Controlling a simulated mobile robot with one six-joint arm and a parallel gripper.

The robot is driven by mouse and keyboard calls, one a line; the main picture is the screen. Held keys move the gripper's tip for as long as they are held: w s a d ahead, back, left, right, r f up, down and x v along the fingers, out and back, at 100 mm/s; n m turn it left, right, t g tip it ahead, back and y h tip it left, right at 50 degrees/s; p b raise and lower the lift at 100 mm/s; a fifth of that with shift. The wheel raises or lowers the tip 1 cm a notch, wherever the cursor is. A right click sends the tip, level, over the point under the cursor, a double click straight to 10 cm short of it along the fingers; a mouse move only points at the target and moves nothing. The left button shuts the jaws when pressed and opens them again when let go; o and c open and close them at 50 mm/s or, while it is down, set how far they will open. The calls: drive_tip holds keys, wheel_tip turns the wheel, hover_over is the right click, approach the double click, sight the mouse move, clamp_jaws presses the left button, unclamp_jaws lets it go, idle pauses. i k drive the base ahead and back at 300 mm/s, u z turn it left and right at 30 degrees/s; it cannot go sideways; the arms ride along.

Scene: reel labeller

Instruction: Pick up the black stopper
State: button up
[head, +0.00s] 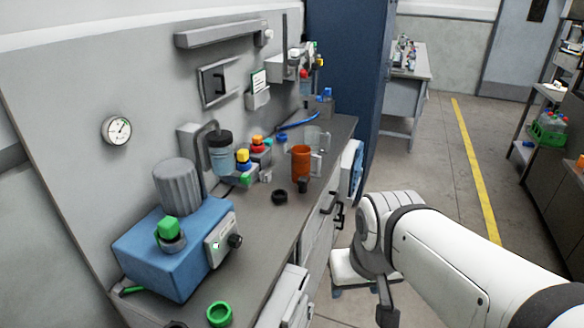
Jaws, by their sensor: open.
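A small black piece (303,185) stands on the grey bench top just in front of an orange mug (300,163); it looks like a stopper. A black ring-shaped piece (279,197) lies to its left, and I cannot tell for sure which of the two is the black stopper. My gripper (354,290) hangs beside the bench, over the floor, to the right of and lower in the picture than both pieces. It is open and touches neither. My wrist hides part of it.
A blue box (175,254) with a green-capped knob stands at the bench's near left. A green ring (219,314) lies near the front. Behind the black pieces stand a dark-lidded jar (222,157) and several coloured-capped bottles. Drawer handles (329,203) stick out from the bench front.

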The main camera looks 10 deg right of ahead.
sight(302, 182)
drive_tip(key=u, duration=0.05)
drive_tip(key=k, duration=0.5)
drive_tip(key=z, duration=1.85)
drive_tip(key=i, duration=1.55)
drive_tip(key=u, duration=3)
drive_tip(key=i, duration=0.25)
drive_tip(key=z, duration=0.4)
